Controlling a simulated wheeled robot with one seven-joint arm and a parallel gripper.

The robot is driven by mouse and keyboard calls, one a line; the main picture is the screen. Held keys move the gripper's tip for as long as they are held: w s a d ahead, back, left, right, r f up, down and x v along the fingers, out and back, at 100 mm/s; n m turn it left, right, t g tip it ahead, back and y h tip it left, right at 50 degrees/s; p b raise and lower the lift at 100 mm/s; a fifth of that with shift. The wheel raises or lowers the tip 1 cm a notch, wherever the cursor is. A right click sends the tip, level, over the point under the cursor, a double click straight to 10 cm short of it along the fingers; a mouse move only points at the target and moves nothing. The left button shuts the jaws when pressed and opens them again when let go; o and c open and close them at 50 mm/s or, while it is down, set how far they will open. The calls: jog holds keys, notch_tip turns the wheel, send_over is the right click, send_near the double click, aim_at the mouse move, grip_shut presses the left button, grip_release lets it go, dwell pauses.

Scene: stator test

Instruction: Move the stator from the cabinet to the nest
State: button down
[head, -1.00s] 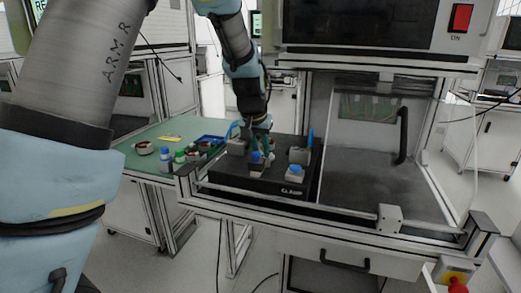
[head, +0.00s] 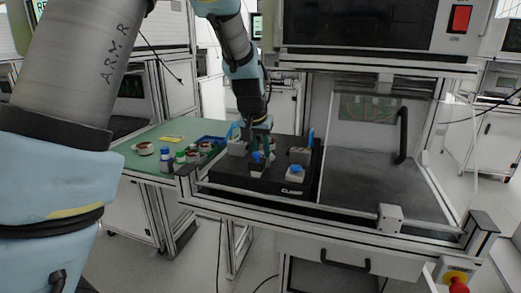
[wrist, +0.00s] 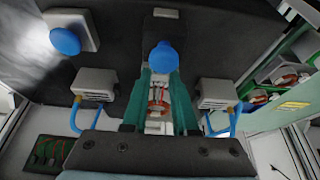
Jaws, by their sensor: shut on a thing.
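My gripper (wrist: 158,100) has teal fingers shut on the stator (wrist: 157,97), a ring with copper-red windings seen between them in the wrist view. In the head view my gripper (head: 262,130) is over the black clamp fixture (head: 230,180), among its grey blocks. The stator cannot be made out there. A blue-knobbed block (wrist: 163,57) of the fixture lies just beyond the fingertips in the wrist view. Whether the stator touches the nest is hidden. I cannot tell which surface is the nest itself.
Grey clamp blocks with blue handles (wrist: 215,95) flank my fingers closely, with another blue-knobbed block (head: 297,171) to the right. A green table (head: 140,136) at left carries bottles, a blue tray (head: 212,139) and other stators (head: 143,148). A metal rail (head: 340,209) fronts the fixture.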

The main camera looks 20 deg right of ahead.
jog(key=c, duration=0.8)
grip_release()
jog(key=shift+s+a+f, duration=0.15)
jog(key=shift+s+f, duration=0.05)
jog(key=shift+f, duration=0.3)
jog(key=shift+s+a+f, duration=0.1)
jog(key=shift+s+f, duration=0.05)
jog(key=shift+f, duration=0.3)
jog(key=shift+c, duration=0.2)
jog(key=shift+o, duration=1.2)
jog(key=shift+r, duration=0.35)
jog(key=v, duration=0.4)
jog(key=b+v, duration=0.1)
jog(key=v, duration=0.2)
jog(key=w+v, duration=0.1)
jog(key=v, duration=0.3)
jog(key=shift+s+d+r+b, duration=0.1)
jog(key=shift+d+r+b, duration=0.15)
jog(key=shift+r+b, duration=0.25)
